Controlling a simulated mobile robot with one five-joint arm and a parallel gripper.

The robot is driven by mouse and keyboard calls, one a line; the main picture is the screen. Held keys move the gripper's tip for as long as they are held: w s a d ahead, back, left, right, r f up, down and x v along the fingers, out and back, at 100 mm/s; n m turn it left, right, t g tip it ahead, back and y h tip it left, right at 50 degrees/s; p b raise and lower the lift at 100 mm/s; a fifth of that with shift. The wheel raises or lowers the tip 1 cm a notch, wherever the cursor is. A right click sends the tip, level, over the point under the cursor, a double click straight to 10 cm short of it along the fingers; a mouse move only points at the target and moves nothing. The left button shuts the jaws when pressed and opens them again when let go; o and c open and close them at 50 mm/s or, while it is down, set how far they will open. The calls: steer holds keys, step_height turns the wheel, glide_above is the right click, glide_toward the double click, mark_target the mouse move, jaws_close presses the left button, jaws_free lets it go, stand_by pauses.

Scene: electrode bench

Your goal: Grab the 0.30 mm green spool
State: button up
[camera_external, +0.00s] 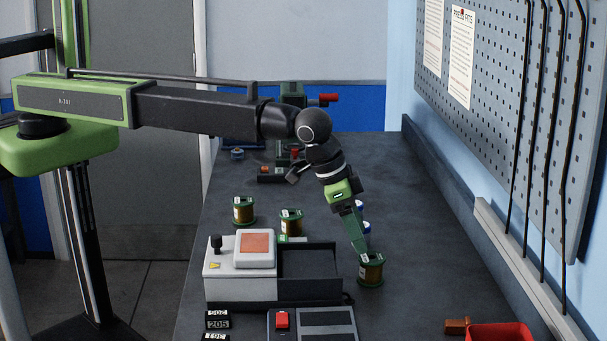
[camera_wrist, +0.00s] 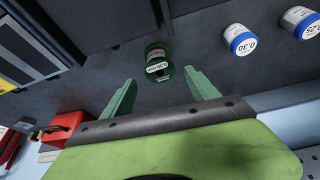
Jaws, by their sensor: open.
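A green-flanged spool with copper-coloured winding (camera_external: 371,270) stands upright on the bench, right of the dark tray. My gripper (camera_external: 361,247) points down at it, its fingertips overlapping the spool's top in the external view. In the wrist view a green spool (camera_wrist: 158,58) with a white label lies just beyond the open fingertips (camera_wrist: 159,76), roughly centred between them. Its label is too small to read surely. The jaws are empty, and I cannot tell whether they touch the spool. Two more green spools, one (camera_external: 244,211) and another (camera_external: 291,222), stand further left; their labels are unreadable.
Blue-and-white spools, one marked 0.30 (camera_wrist: 239,40) and another (camera_wrist: 300,22), stand to the right in the wrist view. A pale box (camera_external: 240,283) with a dark tray (camera_external: 310,287) stands left of the near spool. A red bin (camera_external: 500,332) sits front right. Bench right of the spool is clear.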

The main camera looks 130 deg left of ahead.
mark_target(367, 257)
steer(key=b+x, duration=0.1)
steer(key=x, duration=0.2)
steer(key=shift+d, duration=0.1)
steer(key=shift+r, duration=0.2)
steer(key=b+x, duration=0.5)
steer(key=shift+s+f, duration=0.1)
steer(key=shift+f, duration=0.2)
steer(key=shift+d+r, duration=0.1)
steer(key=shift+r, duration=0.1)
steer(key=shift+c, duration=0.2)
jaws_close()
